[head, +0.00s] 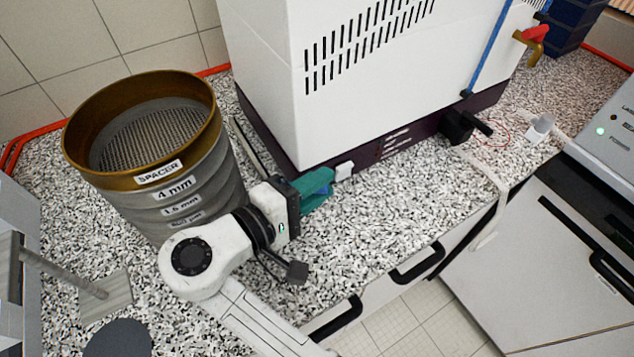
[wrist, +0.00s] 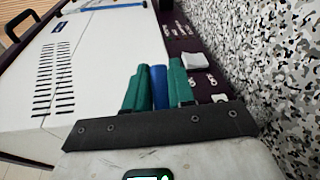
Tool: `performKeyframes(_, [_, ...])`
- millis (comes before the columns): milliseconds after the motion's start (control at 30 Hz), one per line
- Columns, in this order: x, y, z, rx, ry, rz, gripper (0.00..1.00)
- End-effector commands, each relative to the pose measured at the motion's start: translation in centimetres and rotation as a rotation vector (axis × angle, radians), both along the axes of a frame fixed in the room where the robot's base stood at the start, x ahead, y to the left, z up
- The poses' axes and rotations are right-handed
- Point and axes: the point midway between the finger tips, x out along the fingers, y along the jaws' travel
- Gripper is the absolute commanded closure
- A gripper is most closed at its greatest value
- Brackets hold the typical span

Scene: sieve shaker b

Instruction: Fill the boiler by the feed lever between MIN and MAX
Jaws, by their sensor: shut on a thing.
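The boiler (head: 270,60) is a tall white box with slotted vents on a dark purple base. It also fills the left of the wrist view (wrist: 95,60). A thin blue strip (head: 490,50), which looks like a level gauge, runs up its right edge; I cannot read MIN or MAX marks. My gripper (head: 322,182) is at the front of the base, its teal fingers shut on a blue handle. In the wrist view the blue handle (wrist: 158,88) shows between the fingers; it looks like the feed lever. Its mounting is hidden. A white block (wrist: 194,61) sits just beside the fingers.
A sieve stack (head: 195,195) with a brass SPACER ring stands left of the arm. A black valve (head: 462,125) and a red-handled brass tap (head: 531,38) stick out at the boiler's right. Speckled counter (head: 390,205) in front is mostly clear.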

Motion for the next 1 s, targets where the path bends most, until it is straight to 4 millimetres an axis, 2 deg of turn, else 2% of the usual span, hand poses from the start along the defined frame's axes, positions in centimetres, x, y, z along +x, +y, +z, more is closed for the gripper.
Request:
performKeyframes(133, [0.0,0.0,-0.2,0.000,0.004,0.002,1.00])
performKeyframes(167, [0.0,0.0,-0.2,0.000,0.004,0.002,0.74])
performKeyframes(333, [0.0,0.0,-0.1,0.000,0.002,0.002,0.57])
performKeyframes(567, [0.0,0.0,-0.1,0.000,0.001,0.002,0.56])
performKeyframes(733, [-0.6,0.8,0.1,0.000,-0.001,0.005,0.56])
performKeyframes(1000, [-4.4,4.5,0.7,0.000,0.000,0.008,0.56])
